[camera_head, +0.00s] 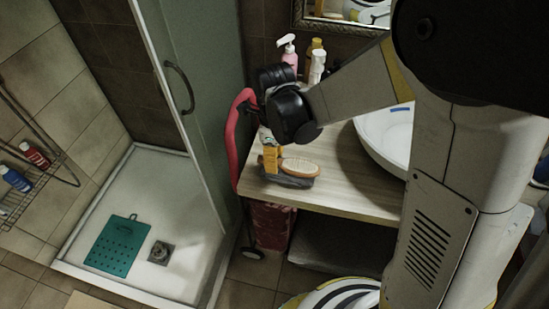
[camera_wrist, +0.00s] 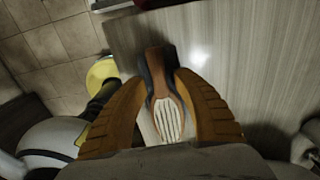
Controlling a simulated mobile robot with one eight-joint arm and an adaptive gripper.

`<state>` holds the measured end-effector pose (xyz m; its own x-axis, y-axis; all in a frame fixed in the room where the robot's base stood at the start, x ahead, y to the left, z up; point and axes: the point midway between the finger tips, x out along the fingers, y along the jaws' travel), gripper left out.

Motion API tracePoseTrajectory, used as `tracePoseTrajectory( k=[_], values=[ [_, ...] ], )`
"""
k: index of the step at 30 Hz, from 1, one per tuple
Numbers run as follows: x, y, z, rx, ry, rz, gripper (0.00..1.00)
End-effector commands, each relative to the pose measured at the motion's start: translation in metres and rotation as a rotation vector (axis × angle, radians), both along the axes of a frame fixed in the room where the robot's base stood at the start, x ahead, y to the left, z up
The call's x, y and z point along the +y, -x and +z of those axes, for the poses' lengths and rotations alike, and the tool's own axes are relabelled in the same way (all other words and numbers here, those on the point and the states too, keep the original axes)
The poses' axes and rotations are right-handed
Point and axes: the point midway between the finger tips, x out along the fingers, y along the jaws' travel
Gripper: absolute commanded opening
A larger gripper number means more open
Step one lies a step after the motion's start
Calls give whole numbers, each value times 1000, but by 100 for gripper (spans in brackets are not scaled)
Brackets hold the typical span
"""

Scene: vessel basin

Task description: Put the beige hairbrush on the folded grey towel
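The beige hairbrush (camera_head: 299,166) is over the wooden counter near its front left edge, with its pale oval pad facing up. A dark grey folded shape, seemingly the towel (camera_head: 289,181), lies directly below it. I cannot tell whether brush and towel touch. My gripper (camera_head: 270,158) points down at the brush's left end and hides part of it. In the wrist view, the orange fingers of my gripper (camera_wrist: 163,78) close in on both sides of the brush, whose white bristle pad (camera_wrist: 167,120) lies between them; they appear shut on it.
The wooden counter (camera_head: 345,190) is clear to the right of the brush, up to the white basin (camera_head: 384,140). A pink spray bottle (camera_head: 289,57) and a white bottle (camera_head: 317,67) stand at the back. A red upright handle (camera_head: 232,140) rises along the counter's left side.

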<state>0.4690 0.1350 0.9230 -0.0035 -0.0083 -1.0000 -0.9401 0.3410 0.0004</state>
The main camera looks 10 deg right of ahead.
Motion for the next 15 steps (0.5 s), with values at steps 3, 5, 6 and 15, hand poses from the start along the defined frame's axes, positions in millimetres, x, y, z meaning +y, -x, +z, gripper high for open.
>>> tracePoseTrajectory(
  k=[3, 5, 6, 15],
  values=[
    [0, 0, 1, 0, 0, 0, 35],
    [0, 0, 5, 0, 0, 0, 35],
    [0, 0, 10, 0, 0, 0, 35],
    [0, 0, 75, 0, 0, 0, 35]
  ],
)
